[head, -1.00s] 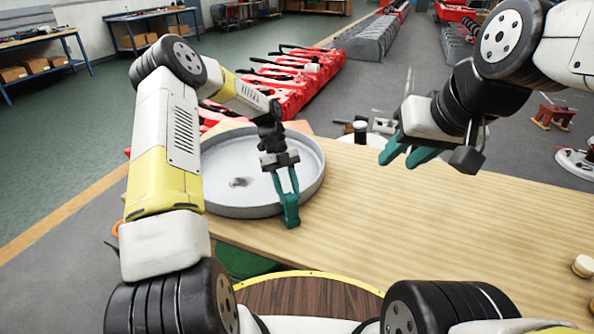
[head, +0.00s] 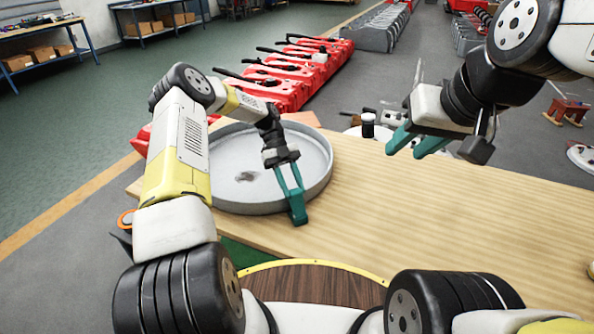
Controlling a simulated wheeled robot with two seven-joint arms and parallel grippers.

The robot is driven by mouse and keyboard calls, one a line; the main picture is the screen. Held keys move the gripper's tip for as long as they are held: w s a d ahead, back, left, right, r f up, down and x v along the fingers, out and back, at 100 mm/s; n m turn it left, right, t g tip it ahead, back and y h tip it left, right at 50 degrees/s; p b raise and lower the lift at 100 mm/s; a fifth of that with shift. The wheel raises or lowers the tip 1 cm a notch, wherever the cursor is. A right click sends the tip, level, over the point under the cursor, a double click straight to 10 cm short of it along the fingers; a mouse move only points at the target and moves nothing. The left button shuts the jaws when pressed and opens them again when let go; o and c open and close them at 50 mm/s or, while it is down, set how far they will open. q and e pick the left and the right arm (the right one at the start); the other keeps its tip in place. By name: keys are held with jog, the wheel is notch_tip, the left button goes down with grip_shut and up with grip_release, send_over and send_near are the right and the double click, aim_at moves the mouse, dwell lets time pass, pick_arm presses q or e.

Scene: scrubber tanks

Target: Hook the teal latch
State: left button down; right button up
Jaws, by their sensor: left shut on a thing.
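My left gripper (head: 297,216) has teal fingers that come together at the front right rim of a round grey tank (head: 322,188). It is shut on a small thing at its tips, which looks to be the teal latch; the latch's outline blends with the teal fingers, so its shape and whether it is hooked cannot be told. The tank sits on the wooden bench, with a small dark patch on its floor. My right gripper (head: 417,146) is open and empty, above the far edge of the bench.
The wooden bench (head: 450,215) is clear to the right of the tank. Red machines (head: 285,80) stand in a row behind it. A dark-lidded jar (head: 368,125) stands beyond the bench's far edge. Blue-framed workbenches (head: 40,35) are at the far left.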

pick_arm(q)
jog(key=c, duration=1)
grip_release()
jog(key=shift+o, duration=0.2)
jog(key=shift+w, duration=0.1)
jog(key=v, duration=0.7)
jog(key=shift+w+a+r, duration=0.15)
jog(key=shift+w+r, duration=0.05)
jog(key=shift+w, duration=0.05)
jog(key=shift+r, duration=0.1)
